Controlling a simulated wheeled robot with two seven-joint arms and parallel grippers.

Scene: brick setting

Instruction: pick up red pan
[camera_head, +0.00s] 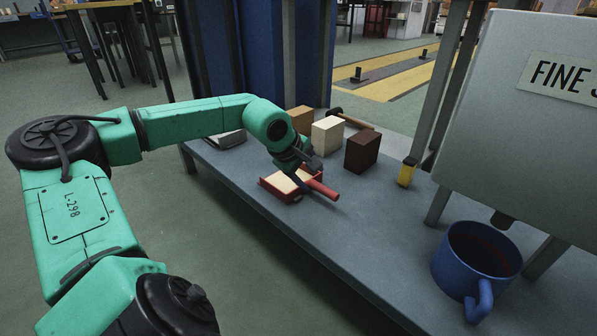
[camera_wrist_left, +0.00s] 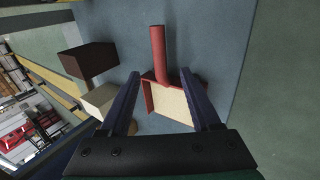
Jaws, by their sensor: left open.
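A small red pan (camera_head: 269,184) with a pale inside sits on the grey bench top, and its red handle (camera_head: 322,188) points to the right. In the left wrist view the red pan (camera_wrist_left: 149,100) lies between and beyond my fingers, with its handle (camera_wrist_left: 158,52) pointing up in the picture. My left gripper (camera_head: 306,178) is over the pan, at the handle side, and partly hides it. In the left wrist view the gripper (camera_wrist_left: 164,76) is open, with its two fingers apart. I cannot tell whether a finger touches the pan. My right gripper is not in view.
An orange-brown block (camera_head: 301,119), a cream block (camera_head: 327,135) and a dark brown block (camera_head: 362,151) stand behind the pan. A yellow object (camera_head: 407,172) and a blue mug (camera_head: 453,273) are to the right. The bench (camera_head: 345,240) is clear in front.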

